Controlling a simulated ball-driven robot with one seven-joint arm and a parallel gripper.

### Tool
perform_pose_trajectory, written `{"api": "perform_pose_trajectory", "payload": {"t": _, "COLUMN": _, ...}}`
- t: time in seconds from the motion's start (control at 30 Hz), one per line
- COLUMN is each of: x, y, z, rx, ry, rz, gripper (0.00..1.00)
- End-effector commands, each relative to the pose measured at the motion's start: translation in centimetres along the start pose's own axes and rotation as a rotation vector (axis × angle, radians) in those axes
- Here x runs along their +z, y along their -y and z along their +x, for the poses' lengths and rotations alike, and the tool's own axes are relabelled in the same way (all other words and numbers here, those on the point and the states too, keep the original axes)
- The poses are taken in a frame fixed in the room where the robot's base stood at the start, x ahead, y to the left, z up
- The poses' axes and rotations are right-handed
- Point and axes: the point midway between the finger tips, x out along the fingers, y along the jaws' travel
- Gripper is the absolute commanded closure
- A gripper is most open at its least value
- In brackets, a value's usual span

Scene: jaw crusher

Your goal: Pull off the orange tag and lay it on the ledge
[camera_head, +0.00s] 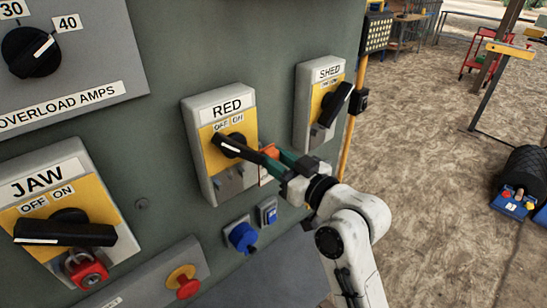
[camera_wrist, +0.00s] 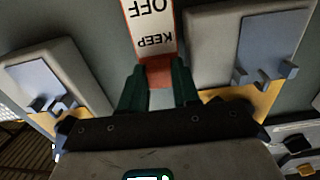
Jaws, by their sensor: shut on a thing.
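The orange tag (camera_head: 270,151) shows as a small orange piece between my fingertips, beside the RED switch box on the green panel. In the wrist view its orange-red end (camera_wrist: 158,72) is between my green fingers, and a white part reading KEEP OFF extends beyond them, upside down. My gripper (camera_head: 272,158) is shut on the orange end. Most of the tag is hidden in the head view; I cannot tell whether it is still attached to the panel. A flat grey surface (camera_head: 275,275), possibly the ledge, shows below the panel, left of my arm.
The RED switch box (camera_head: 190,140) is immediately left of my gripper, its black handle (camera_head: 236,147) pointing towards it. The SHED box (camera_head: 305,100) stands to the upper right. Blue sockets (camera_head: 241,236) are below. The JAW box (camera_head: 28,240) has a red padlock (camera_head: 88,272).

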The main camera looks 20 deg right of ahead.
Motion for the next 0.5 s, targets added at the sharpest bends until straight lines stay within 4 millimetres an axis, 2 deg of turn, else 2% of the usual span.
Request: {"api": "perform_pose_trajectory", "payload": {"t": 0.5, "x": 0.0, "y": 0.0, "z": -2.2, "rx": 0.0, "ry": -0.001, "rz": -0.001, "gripper": 0.98}}
